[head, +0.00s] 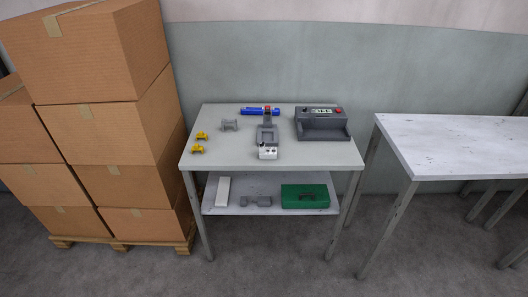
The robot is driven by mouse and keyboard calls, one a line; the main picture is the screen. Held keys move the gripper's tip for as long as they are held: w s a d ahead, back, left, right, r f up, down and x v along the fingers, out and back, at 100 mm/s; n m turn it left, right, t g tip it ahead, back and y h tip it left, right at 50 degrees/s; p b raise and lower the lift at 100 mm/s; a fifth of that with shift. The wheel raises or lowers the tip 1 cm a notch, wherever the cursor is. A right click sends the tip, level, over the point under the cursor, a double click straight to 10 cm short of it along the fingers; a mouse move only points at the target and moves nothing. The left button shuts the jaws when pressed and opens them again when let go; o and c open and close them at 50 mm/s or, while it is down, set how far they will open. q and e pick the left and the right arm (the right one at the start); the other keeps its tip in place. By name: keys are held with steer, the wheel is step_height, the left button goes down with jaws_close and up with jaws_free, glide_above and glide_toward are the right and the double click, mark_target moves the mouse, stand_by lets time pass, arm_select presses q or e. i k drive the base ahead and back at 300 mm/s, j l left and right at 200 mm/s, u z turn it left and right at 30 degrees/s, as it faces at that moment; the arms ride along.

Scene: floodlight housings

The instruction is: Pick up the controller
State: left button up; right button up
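A small white box (268,153) with dark knobs or buttons on top sits at the front edge of the grey table (225,152). It touches or nearly touches a dark grey stand (267,134) behind it. A larger dark grey unit (321,122) with a marked panel and a red button stands at the table's back right. I cannot tell for certain which one is the controller; the small white box looks most like it. Neither of my grippers is in view.
Yellow parts (199,149), a grey part (230,125) and a blue tool (258,111) lie on the table. The lower shelf holds a green case (304,196) and a white block (223,189). Stacked boxes (110,130) stand left; another table (460,145) stands right.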

mark_target(265, 153)
steer(key=i+j, duration=0.2)
steer(key=j, duration=0.15)
steer(key=i+j, duration=0.2)
steer(key=j, duration=0.15)
steer(key=i+j+z, duration=0.1)
steer(key=j, duration=0.25)
steer(key=i+j, duration=0.3)
steer(key=j+z, duration=0.05)
steer(key=j, duration=0.05)
